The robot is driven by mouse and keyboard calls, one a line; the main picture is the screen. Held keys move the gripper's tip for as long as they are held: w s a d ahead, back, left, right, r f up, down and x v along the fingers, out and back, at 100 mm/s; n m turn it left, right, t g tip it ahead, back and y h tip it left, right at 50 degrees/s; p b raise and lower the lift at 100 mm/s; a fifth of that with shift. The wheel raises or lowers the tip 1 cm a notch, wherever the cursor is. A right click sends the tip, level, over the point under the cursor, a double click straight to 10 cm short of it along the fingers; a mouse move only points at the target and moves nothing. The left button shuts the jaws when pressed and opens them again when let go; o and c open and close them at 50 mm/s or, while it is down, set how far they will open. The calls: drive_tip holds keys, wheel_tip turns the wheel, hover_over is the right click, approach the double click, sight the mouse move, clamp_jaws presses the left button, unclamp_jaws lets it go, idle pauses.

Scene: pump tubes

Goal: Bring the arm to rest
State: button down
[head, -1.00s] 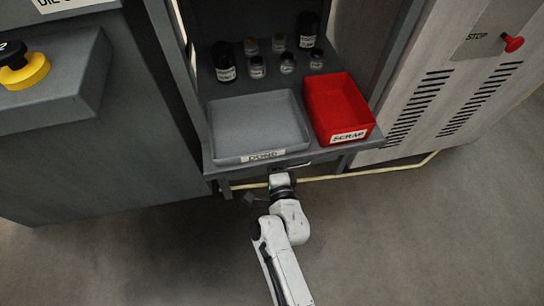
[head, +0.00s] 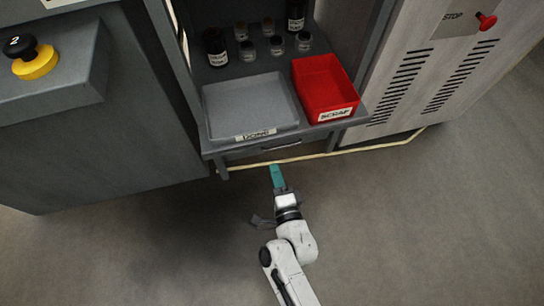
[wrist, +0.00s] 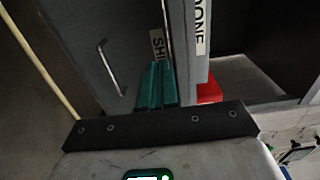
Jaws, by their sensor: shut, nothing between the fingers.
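My gripper (head: 276,172) is in front of the bench, below the front edge of the grey tray labelled DONE (head: 251,107). Its teal fingers are together with nothing between them. The wrist view also shows the shut fingers (wrist: 157,86), pointing at the bench's drawer front. My white arm reaches up from the bottom of the head view. The grey tray looks empty.
A red SCRAP bin (head: 324,90) stands right of the tray, with several dark bottles and small jars (head: 249,50) behind. A drawer handle (wrist: 110,68) juts out. A yellow cable (head: 330,154) runs across the floor. The floor around my arm is open.

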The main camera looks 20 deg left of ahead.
drive_tip(key=shift+s+d, duration=0.35)
drive_tip(key=shift+s, duration=0.15)
drive_tip(key=s+d+f+n+g+h, duration=0.1)
drive_tip(key=s+d+n+g+h, duration=0.25)
drive_tip(key=d, duration=0.65)
drive_tip(key=s+d+n+g+h, duration=0.15)
drive_tip(key=d+n+g, duration=0.35)
drive_tip(key=d, duration=0.6)
drive_tip(key=s+d+r+n+g+h+p, duration=0.1)
drive_tip(key=s+d+r+g+h, duration=0.2)
drive_tip(key=s+d, duration=0.55)
drive_tip(key=s+d+r+n+g+h, duration=0.1)
drive_tip(key=s+d+r+g+h, duration=0.15)
drive_tip(key=s+d, duration=0.55)
wheel_tip(320, 180, up, 33)
drive_tip(key=p, duration=3.2)
drive_tip(key=shift+s+a+f, duration=0.2)
drive_tip(key=shift+s+a, duration=0.15)
drive_tip(key=shift+a, duration=0.05)
